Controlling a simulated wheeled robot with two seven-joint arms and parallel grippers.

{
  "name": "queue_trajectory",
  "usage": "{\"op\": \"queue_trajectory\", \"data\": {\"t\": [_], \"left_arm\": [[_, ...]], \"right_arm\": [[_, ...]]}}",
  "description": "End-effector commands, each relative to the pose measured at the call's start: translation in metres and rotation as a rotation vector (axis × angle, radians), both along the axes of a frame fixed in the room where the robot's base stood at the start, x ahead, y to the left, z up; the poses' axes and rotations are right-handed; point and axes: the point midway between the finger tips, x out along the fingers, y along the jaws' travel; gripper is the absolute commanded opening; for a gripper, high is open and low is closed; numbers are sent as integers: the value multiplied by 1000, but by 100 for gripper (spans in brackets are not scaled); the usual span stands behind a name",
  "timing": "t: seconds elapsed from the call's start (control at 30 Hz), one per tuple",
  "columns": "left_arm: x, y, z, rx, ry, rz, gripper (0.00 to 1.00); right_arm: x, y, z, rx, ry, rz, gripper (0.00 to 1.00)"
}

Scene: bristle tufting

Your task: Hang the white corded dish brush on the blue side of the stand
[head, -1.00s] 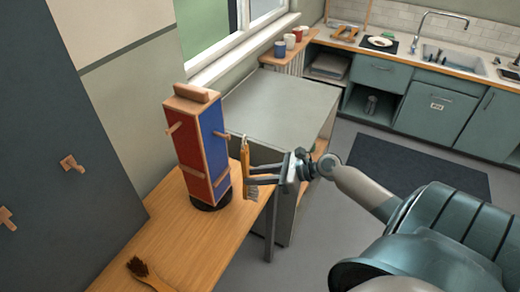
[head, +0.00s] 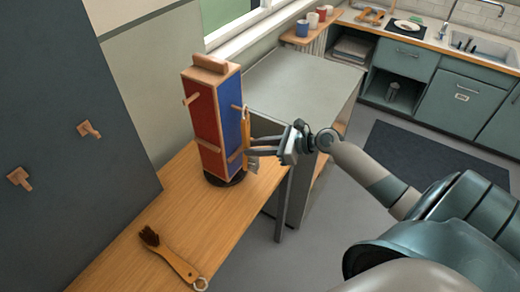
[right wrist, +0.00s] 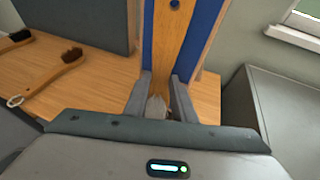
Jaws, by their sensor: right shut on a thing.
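The stand (head: 206,122) is upright on the wooden table, with a red side and a blue side (head: 231,120) and short wooden pegs. My right gripper (head: 252,151) is shut on the dish brush (head: 246,126), held upright with its handle up and pale bristles down, close in front of the blue side. In the right wrist view the wooden handle (right wrist: 171,45) covers the middle of the blue side, and pale bristles (right wrist: 157,106) show between the fingers. The cord is too small to make out clearly, and whether it touches the upper blue-side peg cannot be told. My left gripper is out of view.
A dark-bristled brush (head: 172,258) with a ring lies on the table (head: 120,252); another dark brush end (right wrist: 16,38) shows in the right wrist view. A grey cabinet (head: 305,95) stands right of the stand. Two wooden hooks (head: 88,130) are on the dark panel.

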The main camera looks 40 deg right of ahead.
Motion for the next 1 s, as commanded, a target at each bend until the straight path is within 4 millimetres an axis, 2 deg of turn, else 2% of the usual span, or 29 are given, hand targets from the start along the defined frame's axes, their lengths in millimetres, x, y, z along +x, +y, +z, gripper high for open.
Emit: {"op": "queue_trajectory", "data": {"t": [0.3, 0.97, 1.0], "left_arm": [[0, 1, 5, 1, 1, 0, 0], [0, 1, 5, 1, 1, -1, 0], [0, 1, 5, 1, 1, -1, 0]], "right_arm": [[9, 4, -4, 2, -1, 0, 0], [10, 4, -5, 2, -1, 1, 0], [10, 4, -5, 2, -1, 1, 28]]}}
